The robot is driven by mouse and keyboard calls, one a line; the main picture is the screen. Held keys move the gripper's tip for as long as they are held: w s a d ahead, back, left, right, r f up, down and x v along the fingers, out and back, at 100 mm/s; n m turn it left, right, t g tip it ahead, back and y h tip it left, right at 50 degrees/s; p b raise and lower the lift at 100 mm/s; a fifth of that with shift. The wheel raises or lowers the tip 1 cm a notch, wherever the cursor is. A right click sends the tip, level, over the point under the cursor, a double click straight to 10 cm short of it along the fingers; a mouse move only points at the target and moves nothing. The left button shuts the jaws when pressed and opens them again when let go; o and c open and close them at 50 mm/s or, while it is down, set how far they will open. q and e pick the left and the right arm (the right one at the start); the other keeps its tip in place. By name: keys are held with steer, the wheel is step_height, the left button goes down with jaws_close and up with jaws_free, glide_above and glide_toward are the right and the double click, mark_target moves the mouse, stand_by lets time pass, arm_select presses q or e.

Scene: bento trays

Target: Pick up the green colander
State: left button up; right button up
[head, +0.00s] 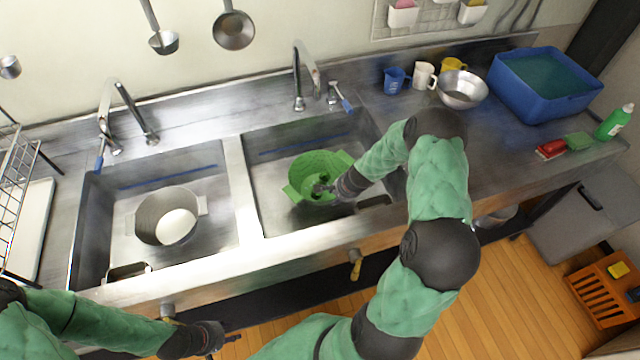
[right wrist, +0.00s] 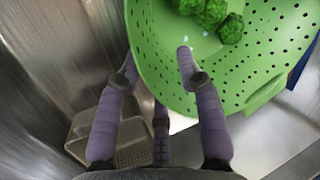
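The green colander (head: 318,164) sits in the right sink basin and holds dark green pieces, which look like broccoli in the right wrist view. My right gripper (head: 325,188) is at its near side. In the right wrist view, my right gripper (right wrist: 155,62) has its fingers apart; one fingertip is over the inside of the colander (right wrist: 262,62) and another is outside the rim. I see no clear grip on the wall. My left gripper (head: 226,340) is low in front of the counter, away from the colander; its finger opening is unclear.
The left basin holds a metal pot (head: 150,216) with something white in it. A blue tub (head: 515,95), a metal bowl (head: 461,88) and several mugs stand on the counter at right. The divider (head: 241,190) and basin walls surround the colander. A drain basket (right wrist: 88,125) lies below.

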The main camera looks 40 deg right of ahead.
steer(key=x, duration=0.1)
steer(key=b+x, duration=0.2)
steer(key=x, duration=0.1)
steer(key=shift+s+d+f, duration=0.15)
steer(key=shift+s+f, duration=0.05)
steer(key=shift+s, duration=0.05)
steer(key=shift+w+f, duration=0.3)
steer(key=shift+f, duration=0.15)
steer(key=shift+r, duration=0.1)
jaws_close()
